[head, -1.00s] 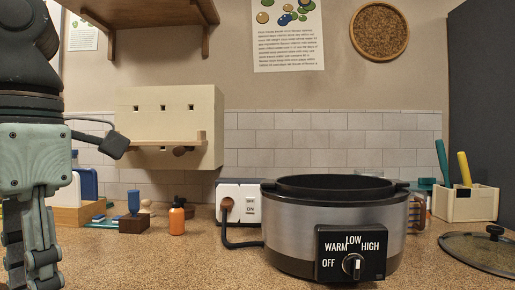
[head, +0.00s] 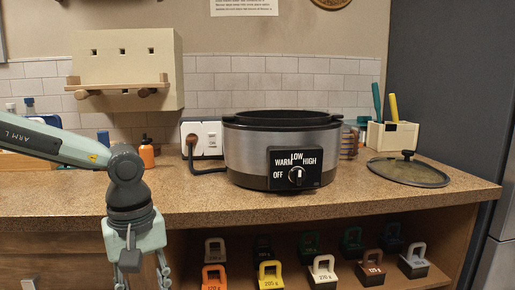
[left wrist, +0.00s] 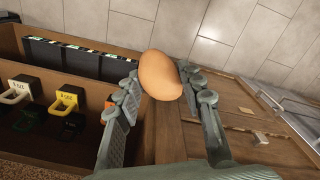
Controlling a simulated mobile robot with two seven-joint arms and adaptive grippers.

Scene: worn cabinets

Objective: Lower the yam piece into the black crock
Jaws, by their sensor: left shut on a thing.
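The black crock (head: 282,117) sits in a silver slow cooker (head: 245,155) on the counter, its lid off; the inside of the crock is hidden from this low angle. My left gripper (head: 141,275) hangs at the lower left of the head view, in front of the counter's front edge and below its top, with its tips cut off by the frame. In the left wrist view the left gripper (left wrist: 163,90) is shut on the yam piece (left wrist: 160,75), a smooth orange-brown lump between the fingertips. My right gripper is not in view.
The glass lid (head: 408,171) lies right of the cooker. An outlet box (head: 202,140) and an orange bottle (head: 147,154) stand left of it. Handled weights (head: 323,272) fill the shelf below. The counter front (head: 340,198) is clear.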

